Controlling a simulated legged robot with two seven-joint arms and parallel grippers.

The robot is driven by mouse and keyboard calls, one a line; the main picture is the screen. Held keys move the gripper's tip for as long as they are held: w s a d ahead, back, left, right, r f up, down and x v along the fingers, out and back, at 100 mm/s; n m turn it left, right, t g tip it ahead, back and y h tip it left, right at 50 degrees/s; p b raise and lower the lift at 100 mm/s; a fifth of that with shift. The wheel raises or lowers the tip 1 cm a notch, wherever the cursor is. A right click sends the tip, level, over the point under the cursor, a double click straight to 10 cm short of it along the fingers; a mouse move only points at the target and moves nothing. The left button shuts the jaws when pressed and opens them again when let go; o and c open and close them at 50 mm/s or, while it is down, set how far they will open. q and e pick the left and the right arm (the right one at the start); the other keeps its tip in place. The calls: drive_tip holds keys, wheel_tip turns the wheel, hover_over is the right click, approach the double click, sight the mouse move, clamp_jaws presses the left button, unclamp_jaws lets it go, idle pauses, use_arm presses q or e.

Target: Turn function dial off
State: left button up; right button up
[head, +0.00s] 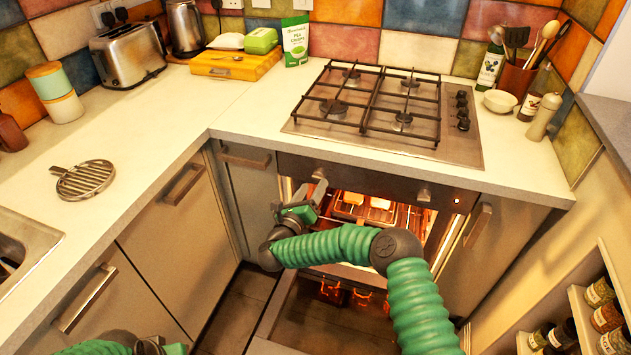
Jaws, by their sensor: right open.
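The oven front panel (375,182) under the hob carries two dials. The left dial (319,175) is by my right gripper and partly hidden by it; the right dial (424,194) stands clear. I cannot read their markings or tell which is the function dial. A small light (457,200) glows at the panel's right end, and the oven inside (410,217) is lit orange. My right gripper (314,190) is open, its tips close to the left dial; contact cannot be told. My left arm shows only at the bottom left edge, with its jaws unclear.
The oven door (325,318) seems lowered, below my right arm. Food (380,211) sits on a rack inside. The hob (385,115) is above, with its own knobs (462,110) at right. A spice rack (590,310) stands at lower right. The left counter is mostly clear.

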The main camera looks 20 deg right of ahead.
sight(316, 179)
drive_tip(key=x, duration=0.4)
drive_tip(key=shift+a, duration=0.1)
drive_tip(key=shift+w+a+r, duration=0.1)
drive_tip(key=shift+a+r, duration=0.05)
drive_tip(key=shift+a, duration=0.25)
drive_tip(key=shift+d, duration=0.35)
drive_tip(key=c, duration=0.3)
drive_tip(key=shift+d, duration=0.15)
drive_tip(key=c, duration=0.5)
drive_tip(key=shift+a, duration=0.2)
clamp_jaws()
